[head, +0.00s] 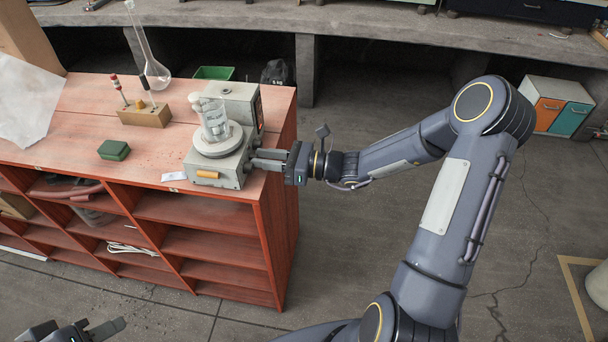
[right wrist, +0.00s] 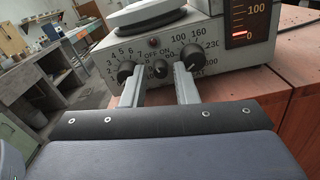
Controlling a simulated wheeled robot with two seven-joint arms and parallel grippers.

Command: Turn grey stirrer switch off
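The grey stirrer (head: 217,172) stands at the right end of the red bench, with a glass beaker (head: 214,118) on its round plate. In the right wrist view its front panel (right wrist: 225,50) shows a small dark switch (right wrist: 160,68) under the "OFF ON" marking, between two larger black knobs. My right gripper (right wrist: 159,75) is open, its fingers spread to either side of the switch with a visible gap. In the head view this gripper (head: 268,160) is at the stirrer's right side. My left gripper (head: 95,328) is low at the left, partly cut off.
A wooden block with pipettes (head: 146,115), a flask (head: 155,72), a green box (head: 114,150) and a small white card (head: 173,176) are on the bench (head: 85,100). A lit red display (right wrist: 238,35) is right of the knobs. The floor right of the bench is mostly clear.

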